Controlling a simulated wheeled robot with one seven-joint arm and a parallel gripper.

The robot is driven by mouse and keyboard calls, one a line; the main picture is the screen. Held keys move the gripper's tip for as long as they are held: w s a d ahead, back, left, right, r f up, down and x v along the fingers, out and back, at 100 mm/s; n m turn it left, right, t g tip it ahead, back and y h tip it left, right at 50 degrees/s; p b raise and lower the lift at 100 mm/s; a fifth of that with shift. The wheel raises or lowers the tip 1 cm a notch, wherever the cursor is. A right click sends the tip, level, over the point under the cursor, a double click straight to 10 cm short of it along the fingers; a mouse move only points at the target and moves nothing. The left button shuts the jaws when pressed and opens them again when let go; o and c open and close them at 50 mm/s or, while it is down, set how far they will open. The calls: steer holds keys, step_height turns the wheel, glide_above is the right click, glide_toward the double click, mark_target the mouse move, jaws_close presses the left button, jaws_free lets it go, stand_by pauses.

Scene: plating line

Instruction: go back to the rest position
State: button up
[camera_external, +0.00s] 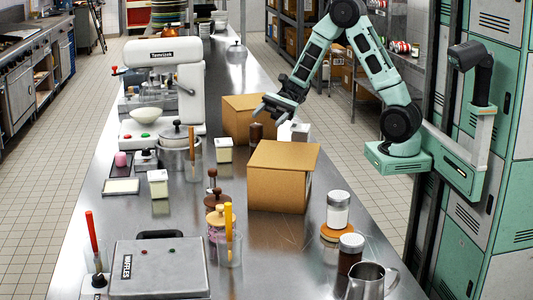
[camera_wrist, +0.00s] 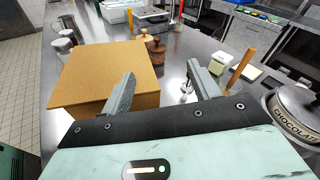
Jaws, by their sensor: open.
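My gripper (camera_external: 270,110) is on a mint-green arm that reaches in from the right over the long steel table (camera_external: 255,235). It hangs above the table between two brown cardboard boxes, near the top of the farther one. In the wrist view my gripper (camera_wrist: 160,92) has its two fingers spread apart, with nothing between them. The nearer cardboard box (camera_external: 280,187) stands closed on the table; a closed box (camera_wrist: 95,72) also fills the left of the wrist view. The farther box (camera_external: 240,128) is partly hidden behind my gripper.
A white stand mixer (camera_external: 165,75) is at the back left. A waffle maker (camera_external: 158,268), a steel pitcher (camera_external: 367,282) and lidded jars (camera_external: 338,209) stand at the front. A dark brown jar (camera_external: 256,133) and white containers (camera_external: 285,131) are close below my gripper.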

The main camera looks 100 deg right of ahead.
steer(key=s+a+n+g, duration=0.1)
steer(key=a+n+g, duration=0.1)
steer(key=a, duration=0.2)
steer(key=s+a+n+g, duration=0.1)
steer(key=a+n, duration=0.1)
steer(key=a, duration=0.2)
steer(key=s+a+n+g, duration=0.1)
steer(key=s+a+g, duration=0.1)
steer(key=a, duration=0.2)
steer(key=shift+a+n+g, duration=0.3)
steer(key=shift+a+n, duration=0.05)
steer(key=shift+n, duration=0.05)
steer(key=s+a+f+n+g+h, duration=0.1)
steer(key=s+a+f+n+h, duration=0.1)
steer(key=s+a+n+h, duration=0.2)
steer(key=s+a+f+n+g+h, duration=0.1)
steer(key=s+a+f+n+h, duration=0.2)
steer(key=s+n, duration=0.6)
steer(key=s+a+f+n+g+h+b, duration=0.1)
steer(key=s+a+n+h, duration=0.4)
steer(key=n, duration=0.5)
steer(key=shift+s+a+f+n+g+h, duration=0.4)
steer(key=shift+s+f, duration=0.35)
steer(key=shift+s, duration=0.5)
